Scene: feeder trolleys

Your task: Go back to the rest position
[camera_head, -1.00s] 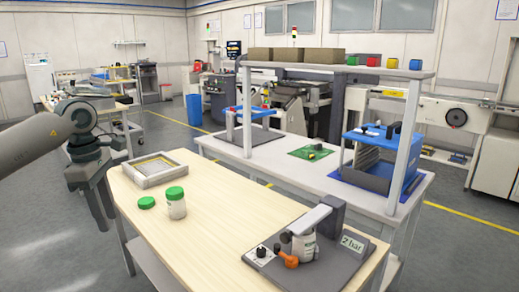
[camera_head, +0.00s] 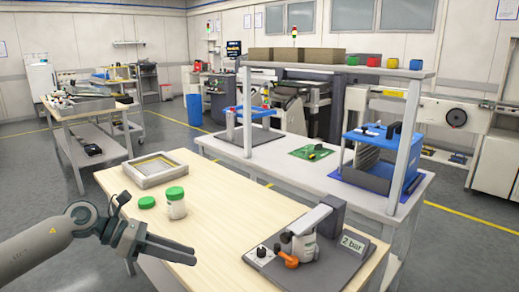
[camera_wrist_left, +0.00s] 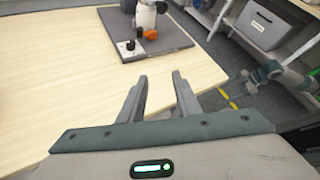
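My left gripper (camera_head: 190,253) reaches in from the left, low over the front left edge of the wooden table (camera_head: 225,205). In the left wrist view its two fingers (camera_wrist_left: 160,95) stand apart with nothing between them, pointing over the table top. My right gripper is not in the head view.
A white jar with a green lid (camera_head: 175,203), a loose green lid (camera_head: 147,202) and a grey frame (camera_head: 154,170) are on the table. A grey board (camera_head: 340,262) with a small device (camera_head: 300,240) lies at the right. A shelved bench (camera_head: 270,165) stands behind.

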